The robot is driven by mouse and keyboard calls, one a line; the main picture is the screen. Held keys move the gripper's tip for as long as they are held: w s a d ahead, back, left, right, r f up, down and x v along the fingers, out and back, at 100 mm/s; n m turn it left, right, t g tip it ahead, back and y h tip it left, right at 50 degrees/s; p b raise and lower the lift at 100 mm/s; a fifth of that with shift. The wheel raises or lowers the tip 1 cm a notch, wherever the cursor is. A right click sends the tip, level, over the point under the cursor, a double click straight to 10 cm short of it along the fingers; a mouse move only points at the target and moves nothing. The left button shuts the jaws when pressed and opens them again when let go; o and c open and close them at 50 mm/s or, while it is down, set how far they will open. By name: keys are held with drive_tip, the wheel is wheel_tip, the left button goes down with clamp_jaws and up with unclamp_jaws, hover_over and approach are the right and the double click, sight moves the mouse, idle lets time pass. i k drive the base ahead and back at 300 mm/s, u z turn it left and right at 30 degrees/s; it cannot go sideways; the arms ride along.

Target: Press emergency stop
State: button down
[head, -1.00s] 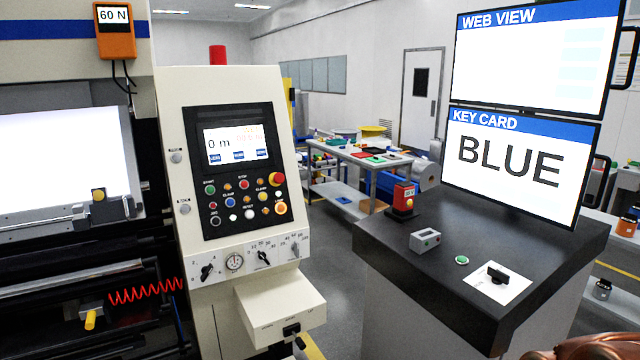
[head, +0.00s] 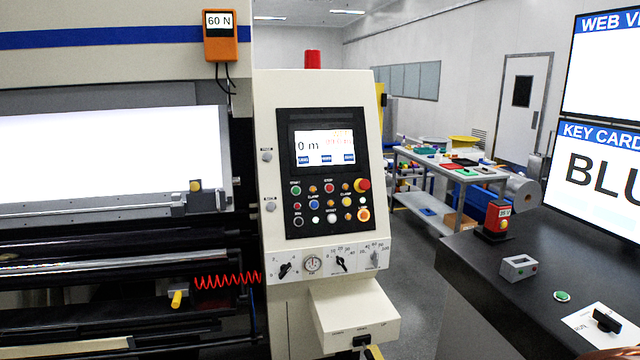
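The emergency stop is most likely the large red mushroom button (head: 362,185) on a yellow base, at the right edge of the machine's black control panel (head: 340,222). It sits just below and right of the lit screen (head: 324,147). Nothing covers the red button. My gripper is not in the head view; only a sliver of copper-coloured surface shows at the bottom right corner.
A dark console (head: 480,262) stands at the right with a small red device (head: 497,220), a grey box (head: 518,266), a green button (head: 562,296) and a black rotary switch (head: 606,321). Floor shows between machine and console.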

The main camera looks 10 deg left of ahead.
sight(364, 185)
drive_tip(key=u, duration=0.9)
drive_tip(key=i, duration=0.9)
drive_tip(key=u, duration=0.45)
